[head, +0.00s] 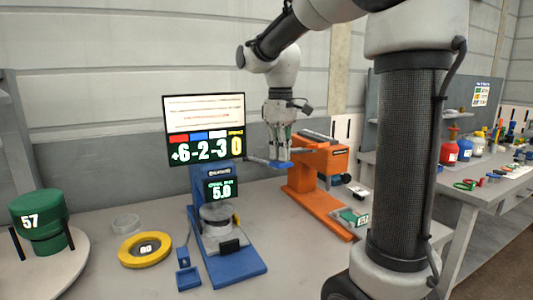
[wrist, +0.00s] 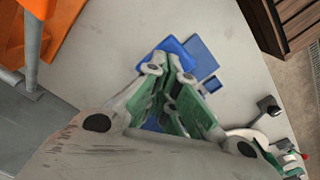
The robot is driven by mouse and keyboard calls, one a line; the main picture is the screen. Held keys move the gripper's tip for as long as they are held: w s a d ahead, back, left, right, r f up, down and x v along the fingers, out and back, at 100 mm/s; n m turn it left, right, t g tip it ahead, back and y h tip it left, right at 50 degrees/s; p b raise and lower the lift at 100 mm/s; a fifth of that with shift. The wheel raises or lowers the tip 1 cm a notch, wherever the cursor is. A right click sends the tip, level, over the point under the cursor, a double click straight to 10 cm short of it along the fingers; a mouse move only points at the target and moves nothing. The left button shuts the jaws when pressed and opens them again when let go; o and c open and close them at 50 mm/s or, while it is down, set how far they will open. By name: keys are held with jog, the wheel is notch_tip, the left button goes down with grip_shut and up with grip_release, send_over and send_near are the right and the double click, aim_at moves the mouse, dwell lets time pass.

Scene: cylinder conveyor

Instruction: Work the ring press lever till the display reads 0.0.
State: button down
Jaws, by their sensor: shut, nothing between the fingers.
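The blue ring press (head: 241,265) stands on the table, with a grey round piece (head: 216,214) on its bed. Its small display (head: 222,189) reads 5.0 in green digits. In the wrist view the closed fingers (wrist: 172,62) show above blue press parts (wrist: 202,56).
A larger screen (head: 204,130) behind the press shows +6, -2, -3 and 0. An orange machine (head: 318,168) stands close to the right of my gripper. A yellow ring (head: 145,250) and a green cylinder (head: 40,220) marked 57 are on the left.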

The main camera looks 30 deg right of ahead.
jog(key=shift+f, duration=3.65)
notch_tip(320, 180, up, 16)
jog(key=shift+f, duration=0.2)
jog(key=s+f+m+t, duration=0.2)
jog(key=s+f, duration=0.4)
jog(key=s, duration=0.4)
jog(key=s+d+f+m+t, duration=0.1)
jog(key=s+f+m, duration=0.3)
jog(key=s, duration=0.5)
notch_tip(320, 180, down, 3)
jog(key=shift+s+d+r+t, duration=0.1)
jog(key=shift+s+d+t, duration=0.25)
jog(key=shift+t, duration=0.35)
